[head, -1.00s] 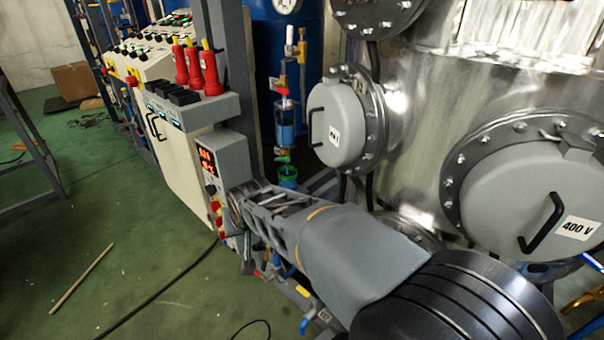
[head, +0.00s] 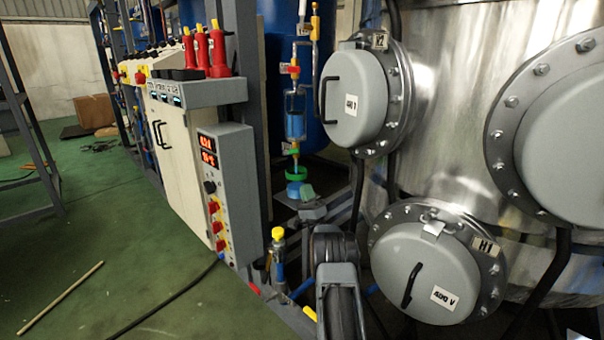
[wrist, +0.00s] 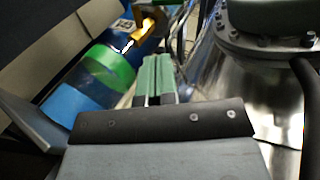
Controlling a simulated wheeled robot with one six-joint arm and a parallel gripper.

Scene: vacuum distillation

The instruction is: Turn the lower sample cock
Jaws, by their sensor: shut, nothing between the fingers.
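The sample line stands in the middle of the head view, with a blue-filled glass (head: 295,125) between two cocks. The lower sample cock (head: 291,149) has a small yellow-orange handle and sits below the glass. Under it is a blue vessel with a green collar (head: 297,173). In the wrist view, a lit yellow-orange fitting (wrist: 146,28), which looks like this cock, is at the top, just beyond my fingertips. My gripper (head: 307,190) is shut and empty, low and right of the vessel. Its green fingers (wrist: 156,72) lie together in the wrist view, apart from the fitting.
The upper cock (head: 290,69) has a red handle. A grey control box (head: 222,185) stands left of the line. The steel vessel with round grey covers (head: 352,105) is close on the right. Frame bars and pipes lie below.

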